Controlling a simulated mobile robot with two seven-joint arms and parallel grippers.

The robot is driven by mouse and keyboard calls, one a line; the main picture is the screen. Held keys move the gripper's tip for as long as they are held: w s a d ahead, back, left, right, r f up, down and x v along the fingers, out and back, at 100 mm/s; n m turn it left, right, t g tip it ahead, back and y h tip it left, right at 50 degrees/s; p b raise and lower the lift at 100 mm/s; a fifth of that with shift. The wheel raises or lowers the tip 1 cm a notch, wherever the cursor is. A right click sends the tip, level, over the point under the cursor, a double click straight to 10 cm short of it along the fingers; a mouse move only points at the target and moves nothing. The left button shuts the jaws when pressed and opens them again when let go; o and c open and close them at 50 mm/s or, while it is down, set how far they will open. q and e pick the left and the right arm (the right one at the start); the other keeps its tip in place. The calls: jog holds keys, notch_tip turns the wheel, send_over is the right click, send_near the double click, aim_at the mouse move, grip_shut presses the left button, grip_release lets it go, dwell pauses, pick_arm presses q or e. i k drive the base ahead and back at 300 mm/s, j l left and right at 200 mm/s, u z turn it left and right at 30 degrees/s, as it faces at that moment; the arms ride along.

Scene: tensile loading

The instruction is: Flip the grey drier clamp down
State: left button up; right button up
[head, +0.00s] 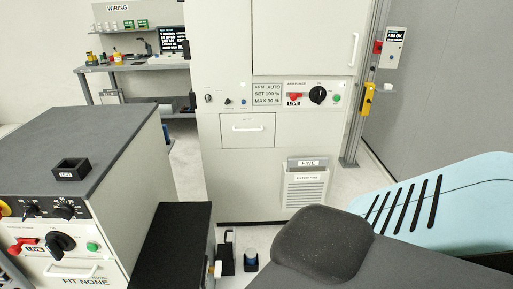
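I cannot make out the grey drier clamp for certain. Neither gripper is in view. A dark grey rounded shape and a light blue slotted shape, likely my own arm parts, cover the lower right and hide the floor there.
A tall pale cabinet (240,180) with switches and a filter grille (304,190) stands in the middle. A grey-topped machine (110,125) stands at left, with a black box (172,250) beside it. A workbench (130,67) is at the back left. Some floor shows between them.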

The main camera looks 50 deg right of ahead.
aim_at(233, 242)
jog(key=i+j+z, duration=0.15)
jog(key=z, duration=0.25)
jog(key=i+j+z, duration=0.1)
jog(key=z, duration=0.25)
jog(key=j+z, duration=0.25)
jog(key=z, duration=0.15)
jog(key=i+j+z, duration=0.15)
jog(key=j+z, duration=0.2)
jog(key=i+j+z, duration=0.1)
jog(key=j+z, duration=0.2)
jog(key=i+j+z, duration=0.1)
jog(key=j+z, duration=0.25)
jog(key=i+l, duration=0.25)
jog(key=l, duration=0.15)
jog(key=i+l, duration=0.25)
jog(key=l+u, duration=0.1)
jog(key=u, duration=1.75)
